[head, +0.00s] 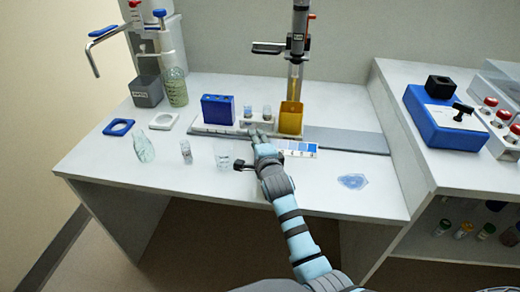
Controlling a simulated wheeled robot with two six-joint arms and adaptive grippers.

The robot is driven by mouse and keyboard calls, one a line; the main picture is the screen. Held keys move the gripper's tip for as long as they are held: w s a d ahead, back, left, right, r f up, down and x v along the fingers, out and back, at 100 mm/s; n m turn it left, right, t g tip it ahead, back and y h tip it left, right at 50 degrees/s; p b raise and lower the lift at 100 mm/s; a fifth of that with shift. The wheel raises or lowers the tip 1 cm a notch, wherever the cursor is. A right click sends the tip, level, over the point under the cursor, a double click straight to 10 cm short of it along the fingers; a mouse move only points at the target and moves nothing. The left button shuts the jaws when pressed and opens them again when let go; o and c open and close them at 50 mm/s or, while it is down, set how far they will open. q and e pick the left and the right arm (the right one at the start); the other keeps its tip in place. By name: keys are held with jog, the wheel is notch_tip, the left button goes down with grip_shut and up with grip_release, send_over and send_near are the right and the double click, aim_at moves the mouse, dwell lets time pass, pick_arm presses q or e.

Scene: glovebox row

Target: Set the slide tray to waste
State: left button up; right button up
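The slide tray (212,130) is a pale, low carrier on a grey rail (345,140) on the white bench. It bears a blue block (218,109) at the left, small vials (248,112) in the middle and a yellow container (290,118) at the right. The yellow container stands below the upright dispenser column (297,45). The tray sits over the left part of the rail, and bare rail shows to its right. My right gripper (257,134) is at the tray's front edge, near the vials; contact and finger opening are unclear. My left gripper is out of view.
A blue-shaded label strip (297,149) lies just right of my gripper. A clear beaker (223,154), a small vial (186,151) and a flask (143,146) stand at the front left. A bluish patch (353,181) lies at the front right.

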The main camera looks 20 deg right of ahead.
jog(key=v, duration=0.9)
jog(key=shift+w, duration=0.1)
